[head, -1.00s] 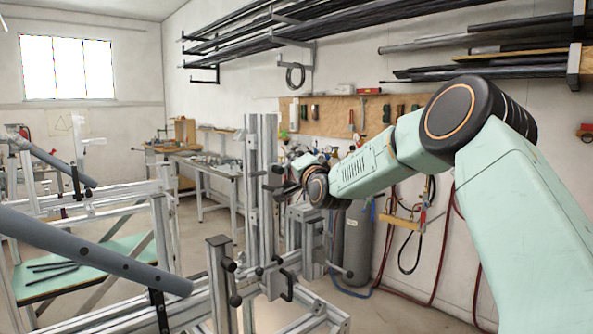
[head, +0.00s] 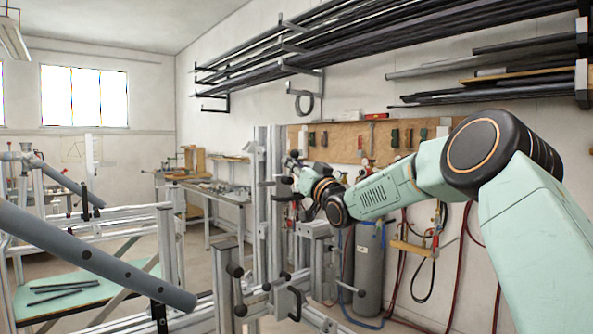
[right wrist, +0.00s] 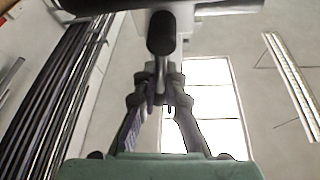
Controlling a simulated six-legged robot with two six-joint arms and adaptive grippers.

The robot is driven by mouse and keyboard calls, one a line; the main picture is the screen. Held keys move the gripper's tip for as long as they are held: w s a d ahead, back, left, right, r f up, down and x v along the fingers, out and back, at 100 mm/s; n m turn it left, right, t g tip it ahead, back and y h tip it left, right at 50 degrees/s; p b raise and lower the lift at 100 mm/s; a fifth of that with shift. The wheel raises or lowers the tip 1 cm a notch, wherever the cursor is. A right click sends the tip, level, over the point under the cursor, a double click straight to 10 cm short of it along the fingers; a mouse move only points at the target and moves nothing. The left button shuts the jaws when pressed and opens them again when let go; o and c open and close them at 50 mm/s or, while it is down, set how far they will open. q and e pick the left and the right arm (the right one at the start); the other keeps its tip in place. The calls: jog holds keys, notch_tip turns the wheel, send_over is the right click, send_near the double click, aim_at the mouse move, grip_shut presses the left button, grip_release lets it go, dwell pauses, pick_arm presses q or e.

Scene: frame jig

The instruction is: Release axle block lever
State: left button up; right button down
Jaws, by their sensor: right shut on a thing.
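The axle block of the jig is a cluster of aluminium profiles with dark knobs around an upright post (head: 261,215) in the middle of the head view. My right gripper (head: 284,189) is beside the upper part of this post, small and partly lost against dark fittings. In the right wrist view, its two dark fingers (right wrist: 161,100) close together on a thin lever (right wrist: 161,76). A black rounded knob (right wrist: 161,34) shows just above the fingertips. The lever's far end and pivot are hidden. My left gripper is not in view.
A grey tube (head: 85,255) crosses the lower left on the jig. Black clamp handles (head: 295,303) stick out below the block. A grey cylinder (head: 369,268) and red hoses (head: 452,265) stand at the wall behind. A workbench (head: 215,185) is farther back.

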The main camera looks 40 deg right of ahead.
jog(key=shift+s+a+r+n+y, duration=0.1)
jog(key=shift+a+r+n+y, duration=0.25)
jog(key=shift+n, duration=0.3)
jog(key=shift+r+n+y, duration=0.15)
jog(key=shift+n+y, duration=0.3)
jog(key=shift+n, duration=0.2)
jog(key=c, duration=1.6)
grip_release()
jog(key=shift+f, duration=0.15)
jog(key=shift+c, duration=0.2)
jog(key=shift+o, duration=1.1)
jog(key=shift+a, duration=0.15)
jog(key=shift+f, duration=0.15)
